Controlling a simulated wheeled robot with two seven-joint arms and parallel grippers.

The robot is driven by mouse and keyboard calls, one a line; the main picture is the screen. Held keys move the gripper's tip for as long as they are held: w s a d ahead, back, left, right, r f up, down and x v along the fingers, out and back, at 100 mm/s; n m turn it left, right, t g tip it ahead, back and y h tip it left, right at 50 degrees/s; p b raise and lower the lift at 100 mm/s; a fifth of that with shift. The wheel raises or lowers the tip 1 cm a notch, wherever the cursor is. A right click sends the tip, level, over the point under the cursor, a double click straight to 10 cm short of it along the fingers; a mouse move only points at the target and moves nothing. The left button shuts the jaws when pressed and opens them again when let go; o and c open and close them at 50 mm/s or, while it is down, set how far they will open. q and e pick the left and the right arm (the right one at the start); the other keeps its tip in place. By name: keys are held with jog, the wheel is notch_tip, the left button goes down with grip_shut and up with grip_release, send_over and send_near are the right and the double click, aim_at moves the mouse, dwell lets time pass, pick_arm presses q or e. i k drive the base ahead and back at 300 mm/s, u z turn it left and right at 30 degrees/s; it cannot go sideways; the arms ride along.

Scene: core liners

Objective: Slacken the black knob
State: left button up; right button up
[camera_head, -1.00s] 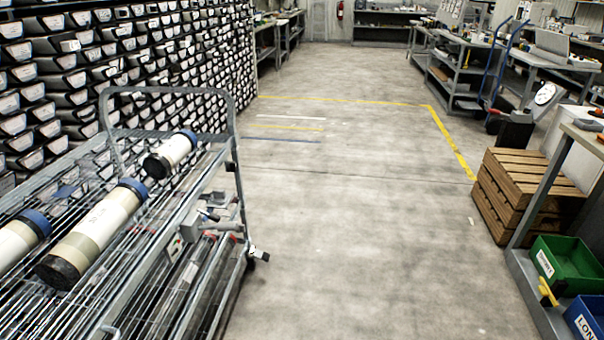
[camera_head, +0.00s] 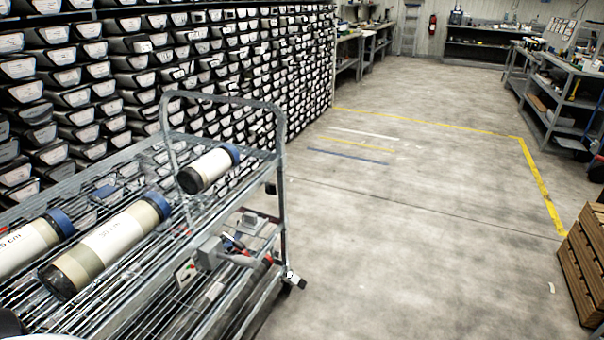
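A wire-shelf cart (camera_head: 225,318) stands at the left. A small dark part (camera_head: 270,187), possibly the black knob, sits on its right upright; it is too small to be sure. Lower on the cart are a grey box (camera_head: 211,251), small blue and red parts beside it, and a metal fitting (camera_head: 291,279) at the corner. Three capped core liners lie on the top shelf: a short one (camera_head: 208,169), a long one (camera_head: 105,246) and one cut off at the left (camera_head: 28,247). Neither gripper is in view.
A wall of stacked core trays (camera_head: 75,85) rises behind the cart. Open concrete floor (camera_head: 420,240) with yellow lines lies to the right. A wooden crate stack (camera_head: 582,265) stands at the right edge, and shelving (camera_head: 560,120) farther back.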

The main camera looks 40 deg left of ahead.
aim_at(271, 187)
jog(key=u, duration=0.75)
jog(key=i, duration=1.3)
jog(key=u, duration=1.5)
jog(key=i, duration=0.15)
jog(key=z, duration=0.1)
